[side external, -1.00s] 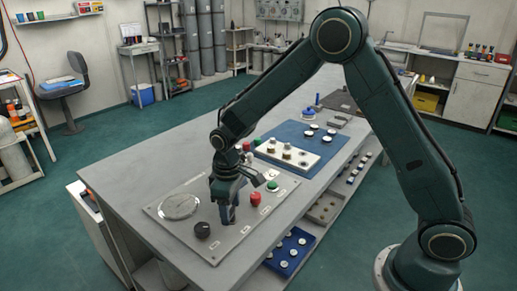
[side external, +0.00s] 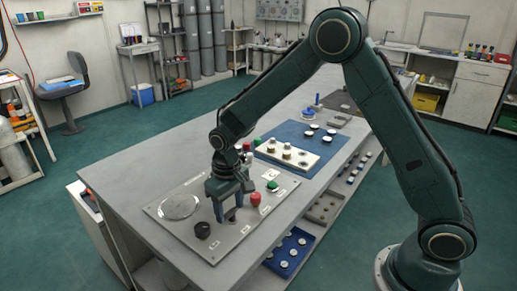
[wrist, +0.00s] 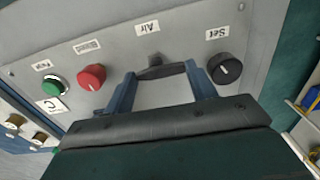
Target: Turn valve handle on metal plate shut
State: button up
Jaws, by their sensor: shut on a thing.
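The grey metal plate (side external: 178,226) lies flat on the bench, and it fills the upper part of the wrist view (wrist: 190,45). The dark valve handle (wrist: 157,70) is a bar on a small hub, beside the label "Air" (wrist: 147,27). My gripper (wrist: 160,72) is down at the plate, with one blue finger at each end of the bar. It is shut on the handle along the bar's length. In the side view my gripper (side external: 230,216) points straight down, and the handle is a small dark shape partly hidden between its fingers.
A black knob (wrist: 224,68) marked "Set" stands close to one finger. A red knob (wrist: 90,77) and a green knob (wrist: 54,86) stand on the other side. A white board (side external: 287,152) with small knobs lies behind on a blue mat.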

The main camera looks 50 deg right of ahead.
aim_at(230, 211)
jog(key=o, duration=1)
jog(key=shift+r, duration=0.1)
notch_tip(230, 211, up, 14)
jog(key=shift+f, duration=0.15)
dwell(0.3)
jog(key=s+d+r+t, duration=0.1)
jog(key=s+d+r, duration=0.1)
jog(key=s+r, duration=0.35)
jog(key=s+d+r+t, duration=0.2)
jog(key=s+d+r, duration=0.15)
jog(key=s, duration=0.35)
jog(key=s+t, duration=0.1)
jog(key=s, duration=0.3)
jog(key=s+d, duration=0.1)
jog(key=s, duration=0.4)
jog(key=s+t, duration=0.1)
jog(key=s, duration=0.4)
jog(key=shift+s+d+f+t, duration=0.1)
jog(key=shift+d+f+t, duration=0.15)
jog(key=shift+t, duration=0.05)
